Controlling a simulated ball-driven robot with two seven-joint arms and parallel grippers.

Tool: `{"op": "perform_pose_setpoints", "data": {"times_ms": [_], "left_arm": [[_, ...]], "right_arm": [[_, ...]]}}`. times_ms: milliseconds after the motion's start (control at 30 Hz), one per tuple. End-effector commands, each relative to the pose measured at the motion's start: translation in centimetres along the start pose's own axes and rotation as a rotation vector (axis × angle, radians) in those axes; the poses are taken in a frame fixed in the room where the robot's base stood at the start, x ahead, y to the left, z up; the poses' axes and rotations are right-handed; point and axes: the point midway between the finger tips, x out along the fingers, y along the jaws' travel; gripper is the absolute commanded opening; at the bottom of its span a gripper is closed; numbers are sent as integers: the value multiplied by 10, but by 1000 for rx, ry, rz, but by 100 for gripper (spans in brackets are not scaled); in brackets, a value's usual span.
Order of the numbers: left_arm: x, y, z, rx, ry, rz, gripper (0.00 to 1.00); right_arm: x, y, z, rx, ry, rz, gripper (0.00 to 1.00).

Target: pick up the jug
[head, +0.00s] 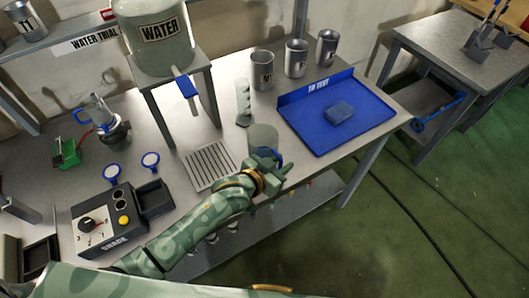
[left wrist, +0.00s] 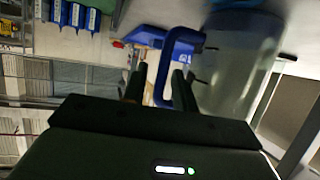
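The jug (head: 263,138) is a clear, greyish vessel with a blue handle. It stands upright on the steel table, left of the blue tray. My left gripper (head: 270,172) is at its near side, by the handle, and partly covers the jug's lower part. In the left wrist view the jug (left wrist: 238,62) is at the upper right, with its blue handle (left wrist: 172,55) reaching down between the two fingers of my left gripper (left wrist: 160,88). The fingers are apart, with a gap visible beside the handle. My right gripper is not in view.
The blue tray (head: 375,128) holds a blue sponge-like block (head: 340,112). Several metal cups (head: 262,70) stand behind the jug. A slotted drain plate (head: 210,166) lies to its left, below the water tank (head: 155,40) on its stand. A control box (head: 103,222) sits at the front left.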

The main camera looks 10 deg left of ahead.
Motion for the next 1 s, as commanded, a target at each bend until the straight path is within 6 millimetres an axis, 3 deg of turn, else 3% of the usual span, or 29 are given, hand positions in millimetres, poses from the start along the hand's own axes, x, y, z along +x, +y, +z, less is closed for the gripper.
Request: {"op": "perform_pose_setpoints", "data": {"times_ms": [33, 100, 567, 1000], "left_arm": [[0, 0, 0, 0, 0, 0, 13], [0, 0, 0, 0, 0, 0, 0], [-1, 0, -3, 0, 2, -1, 0], [-18, 4, -35, -2, 2, 0, 0]], "right_arm": [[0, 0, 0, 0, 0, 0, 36], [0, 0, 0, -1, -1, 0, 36], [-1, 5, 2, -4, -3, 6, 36], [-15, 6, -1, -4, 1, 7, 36]]}}
